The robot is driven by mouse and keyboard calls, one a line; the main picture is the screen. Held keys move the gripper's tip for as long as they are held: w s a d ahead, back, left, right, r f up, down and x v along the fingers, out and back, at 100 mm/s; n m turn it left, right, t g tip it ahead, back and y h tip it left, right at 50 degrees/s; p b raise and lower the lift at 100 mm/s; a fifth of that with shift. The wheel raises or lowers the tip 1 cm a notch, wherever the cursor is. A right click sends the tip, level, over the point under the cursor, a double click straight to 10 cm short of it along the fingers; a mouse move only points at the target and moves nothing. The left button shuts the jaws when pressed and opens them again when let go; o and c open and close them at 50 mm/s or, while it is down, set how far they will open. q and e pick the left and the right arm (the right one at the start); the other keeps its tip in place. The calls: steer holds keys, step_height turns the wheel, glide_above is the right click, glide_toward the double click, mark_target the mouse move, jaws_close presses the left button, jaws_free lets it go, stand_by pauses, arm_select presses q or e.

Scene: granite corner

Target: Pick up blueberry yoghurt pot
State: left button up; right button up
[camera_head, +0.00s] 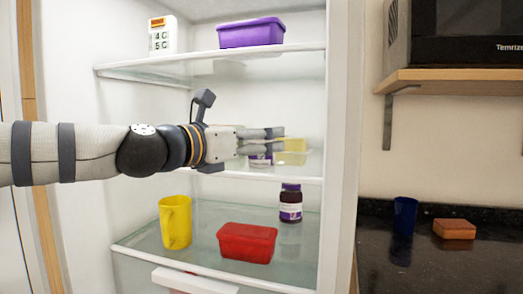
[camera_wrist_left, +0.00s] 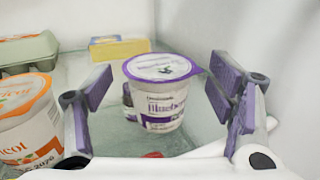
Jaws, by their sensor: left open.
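The blueberry yoghurt pot (camera_wrist_left: 157,100) is white with a purple lid and stands upright on the middle fridge shelf. In the wrist view it sits between the two spread fingers of my left gripper (camera_wrist_left: 162,82), with gaps visible on both sides. In the head view my left gripper (camera_head: 277,140) reaches in from the left at middle-shelf height. It hides most of the pot (camera_head: 260,160), whose lower part shows beneath the fingers. The left gripper is open and holds nothing. My right gripper is not in view.
An orange-lidded apricot pot (camera_wrist_left: 25,120) stands left of the left finger. A yellow box (camera_wrist_left: 118,48) and egg carton (camera_wrist_left: 25,52) are behind. A purple tub (camera_head: 251,33) sits above.

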arm_select(q)
steer(key=shift+x, duration=1.2)
steer(key=c, duration=1.3)
